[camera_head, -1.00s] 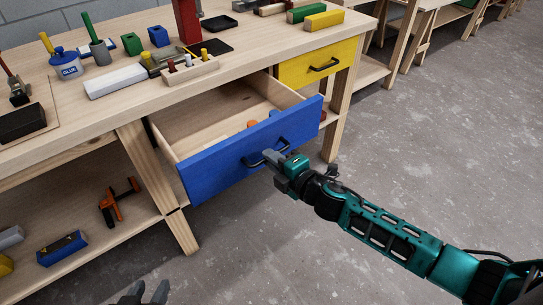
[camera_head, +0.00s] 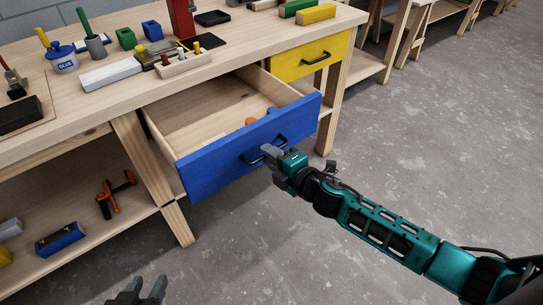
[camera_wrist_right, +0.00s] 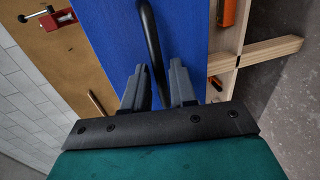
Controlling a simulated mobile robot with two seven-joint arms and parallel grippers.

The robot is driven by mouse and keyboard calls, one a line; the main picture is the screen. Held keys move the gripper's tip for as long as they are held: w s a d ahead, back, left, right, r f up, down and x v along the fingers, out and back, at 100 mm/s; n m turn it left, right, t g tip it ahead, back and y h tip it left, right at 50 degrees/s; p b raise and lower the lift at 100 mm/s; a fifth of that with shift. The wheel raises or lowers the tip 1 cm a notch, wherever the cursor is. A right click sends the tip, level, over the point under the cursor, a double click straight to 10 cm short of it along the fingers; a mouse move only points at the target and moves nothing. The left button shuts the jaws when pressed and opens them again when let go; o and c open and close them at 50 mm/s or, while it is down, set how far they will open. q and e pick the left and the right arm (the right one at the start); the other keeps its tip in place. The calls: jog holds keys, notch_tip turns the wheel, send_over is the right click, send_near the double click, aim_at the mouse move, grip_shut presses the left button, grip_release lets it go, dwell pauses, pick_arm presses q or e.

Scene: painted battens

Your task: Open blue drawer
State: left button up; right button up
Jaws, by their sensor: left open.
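The blue drawer (camera_head: 215,165) is pulled out from under the workbench, with its open inside showing. Its dark bar handle (camera_head: 249,158) is on the front face. My right gripper (camera_head: 268,152) is at the handle; in the right wrist view the handle (camera_wrist_right: 150,35) passes between the two fingers (camera_wrist_right: 158,80), which are close around it. Contact on both sides is partly hidden. The blue front (camera_wrist_right: 80,35) also shows there. My left gripper (camera_head: 142,290) is open and empty at the bottom edge of the head view, apart from the drawer.
A small orange item (camera_head: 250,121) lies inside the drawer. A closed yellow drawer (camera_head: 295,64) is to its right. The workbench top (camera_head: 75,115) holds blocks, a glue pot and a small rack. An orange clamp (camera_head: 114,195) is on the lower shelf. The floor in front is clear.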

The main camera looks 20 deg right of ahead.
jog(key=shift+o, duration=0.8)
pick_arm(q)
jog(key=shift+s+a+p, duration=0.15)
jog(key=shift+s+p, duration=0.05)
jog(key=shift+p, duration=0.2)
pick_arm(e)
jog(key=v, duration=1.3)
pick_arm(q)
jog(key=shift+r, duration=0.15)
pick_arm(e)
jog(key=shift+a, duration=0.1)
pick_arm(q)
jog(key=r+p, duration=0.1)
jog(key=p, duration=0.1)
jog(key=a+r+p, duration=0.1)
jog(key=p, duration=0.1)
jog(key=s+a+r+p, duration=0.1)
jog(key=p, duration=0.1)
jog(key=shift+r+y, duration=0.1)
jog(key=shift+y, duration=0.3)
pick_arm(e)
jog(key=s+a+f+m+g+h, duration=0.1)
jog(key=s+m, duration=0.3)
jog(key=m, duration=0.5)
jog(key=s+a+f+m+g+h, duration=0.2)
jog(key=s+f+m, duration=0.2)
jog(key=m, duration=0.6)
jog(key=shift+s+g, duration=0.4)
jog(key=shift+s, duration=0.35)
